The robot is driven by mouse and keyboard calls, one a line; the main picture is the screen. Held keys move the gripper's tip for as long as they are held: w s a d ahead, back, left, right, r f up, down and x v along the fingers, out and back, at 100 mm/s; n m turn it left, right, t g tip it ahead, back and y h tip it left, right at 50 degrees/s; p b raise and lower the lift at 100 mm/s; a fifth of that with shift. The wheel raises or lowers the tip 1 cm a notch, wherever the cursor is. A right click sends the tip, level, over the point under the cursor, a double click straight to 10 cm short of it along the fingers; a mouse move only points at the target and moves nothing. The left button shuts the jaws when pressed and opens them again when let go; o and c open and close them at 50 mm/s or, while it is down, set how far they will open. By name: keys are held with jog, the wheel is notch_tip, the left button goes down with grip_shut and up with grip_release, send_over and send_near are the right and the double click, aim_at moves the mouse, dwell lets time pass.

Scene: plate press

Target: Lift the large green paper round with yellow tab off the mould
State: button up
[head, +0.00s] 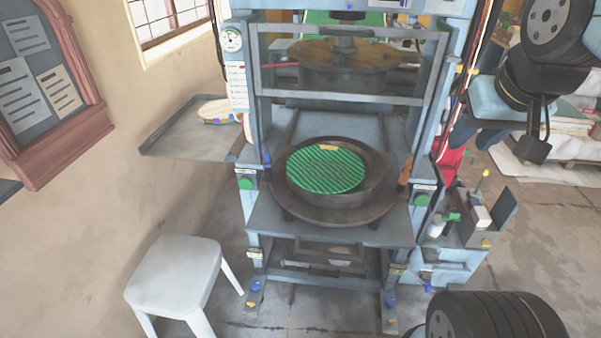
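The large green paper round (325,172), with fine stripes, lies flat in the dark round mould (376,186) on the press bed. Its yellow tab (328,148) shows at the far edge of the round. The mould's rim surrounds the round. My gripper (537,148) hangs at the upper right, well to the right of the press and apart from the round. It is small and dark here, and I cannot tell whether its fingers are open or shut.
The upper press plate (343,66) hangs above the mould behind a framed guard (350,98). A side tray (178,140) on the left bears pale rounds (218,110). A white stool (176,272) stands at front left. A bracket with small bottles (437,226) juts out at right.

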jog(key=w+a+f+n+g+h, duration=0.4)
jog(key=w+a+f+h, duration=0.5)
jog(key=a+f, duration=0.4)
jog(key=s+a+f+n+t+h, duration=0.1)
jog(key=s+a+f+n+t, duration=0.15)
jog(key=a+f+t, duration=0.6)
jog(key=s+a+f+n+t+h, duration=0.15)
jog(key=a+n+t, duration=0.25)
jog(key=a, duration=0.9)
jog(key=shift+y, duration=0.25)
jog(key=shift+f+x, duration=0.1)
jog(key=shift+x, duration=2.4)
jog(key=shift+f+x, duration=0.15)
jog(key=shift+x, duration=2.35)
grip_shut()
